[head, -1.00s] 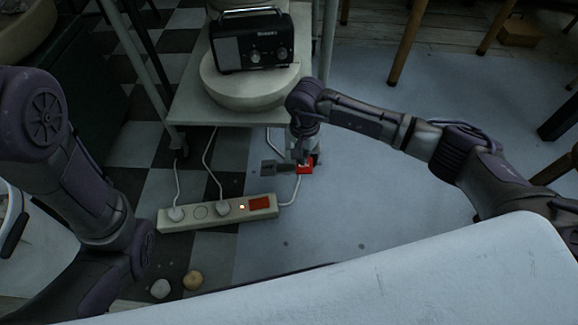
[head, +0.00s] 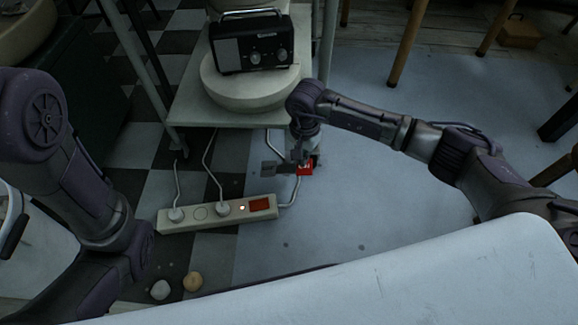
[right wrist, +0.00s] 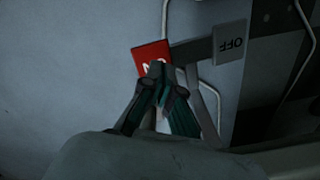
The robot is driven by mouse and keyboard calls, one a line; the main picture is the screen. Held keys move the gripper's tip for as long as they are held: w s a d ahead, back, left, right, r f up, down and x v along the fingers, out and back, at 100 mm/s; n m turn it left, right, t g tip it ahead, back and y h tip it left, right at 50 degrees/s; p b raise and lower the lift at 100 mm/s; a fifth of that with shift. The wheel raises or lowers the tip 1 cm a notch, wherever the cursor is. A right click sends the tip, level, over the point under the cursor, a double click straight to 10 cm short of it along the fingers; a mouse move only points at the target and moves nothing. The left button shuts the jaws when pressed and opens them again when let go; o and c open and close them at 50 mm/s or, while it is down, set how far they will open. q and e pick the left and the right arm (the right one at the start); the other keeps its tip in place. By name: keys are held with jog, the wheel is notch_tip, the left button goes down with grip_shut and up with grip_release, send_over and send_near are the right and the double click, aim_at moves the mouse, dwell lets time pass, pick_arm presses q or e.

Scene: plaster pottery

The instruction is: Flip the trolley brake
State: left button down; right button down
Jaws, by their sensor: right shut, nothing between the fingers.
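The trolley brake shows as a red tab (head: 306,169) with white lettering and a grey tab (head: 269,169), low by the trolley's front right leg. In the right wrist view the red tab (right wrist: 149,57) is partly covered by my fingers, and the grey tab (right wrist: 231,42) reads OFF. A dark bar runs between them. My right gripper (head: 301,158) points down at the red tab; in the right wrist view its fingertips (right wrist: 158,72) are together, overlapping the red tab's lower edge. I cannot tell whether they touch. My left arm shows, but its gripper is out of view.
The trolley shelf (head: 190,105) holds a round plaster slab (head: 235,92) with a black radio (head: 252,42) on it. A power strip (head: 190,221) with plugs and cables lies on the floor just left of the brake. Open blue-grey floor (head: 380,200) lies to the right.

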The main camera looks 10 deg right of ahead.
jog(key=shift+f+b, duration=1.1)
jog(key=shift+f, duration=0.35)
dwell(0.6)
jog(key=shift+r, duration=0.15)
notch_tip(320, 180, up, 7)
jog(key=p, duration=0.5)
jog(key=shift+p, duration=0.3)
dwell(0.3)
